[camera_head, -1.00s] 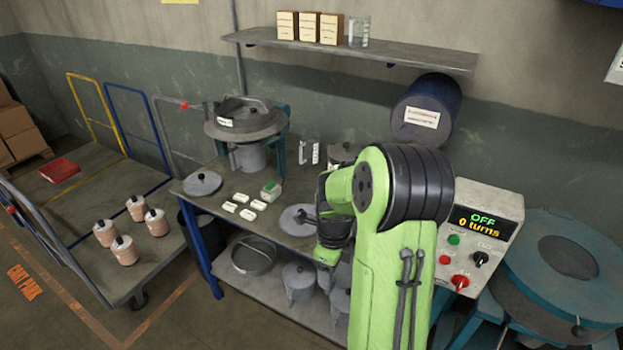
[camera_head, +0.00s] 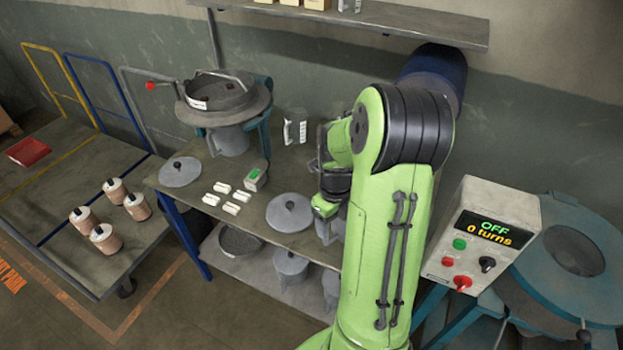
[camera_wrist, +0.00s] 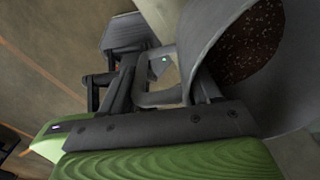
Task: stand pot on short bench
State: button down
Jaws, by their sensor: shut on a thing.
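My gripper (camera_wrist: 165,78) is shut on the looped handle (camera_wrist: 158,98) of a grey pot (camera_wrist: 215,35) in the wrist view. The pot's open mouth shows dark, speckled contents. In the head view my gripper (camera_head: 326,205) is over the right part of the blue-legged bench (camera_head: 235,222). A grey piece of the pot (camera_head: 328,230) shows just below it; the rest is hidden by my arm. I cannot tell whether the pot touches the bench. No second bench is clearly identifiable as the short one.
Grey lids (camera_head: 290,212) and (camera_head: 180,172), several white blocks (camera_head: 222,187) and a jug (camera_head: 295,126) are on the bench. More pots (camera_head: 291,268) stand on its lower shelf. A control box (camera_head: 487,235) is at right, a trolley (camera_head: 60,215) at left.

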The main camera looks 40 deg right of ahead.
aim_at(332, 241)
jog(key=f, duration=0.5)
jog(key=f+b, duration=0.1)
jog(key=f, duration=0.2)
jog(key=shift+s+a+f, duration=0.15)
jog(key=shift+s+f, duration=0.1)
jog(key=shift+c, duration=1.2)
grip_release()
notch_tip(332, 241, up, 12)
jog(key=shift+a+f+p, duration=0.1)
jog(key=shift+a+p, duration=0.05)
jog(key=shift+p, duration=0.75)
jog(key=s+a+r+n+t+h, duration=0.25)
jog(key=a+r+n, duration=1.05)
jog(key=n, duration=0.7)
jog(key=s+a+r+n+t+y, duration=0.2)
jog(key=s+a+n, duration=0.6)
jog(key=n, duration=0.7)
jog(key=shift+a+r+n+t+y, duration=0.15)
jog(key=shift+r+n+t+y, duration=0.1)
jog(key=shift+n+t+y, duration=0.25)
jog(key=shift+s, duration=0.1)
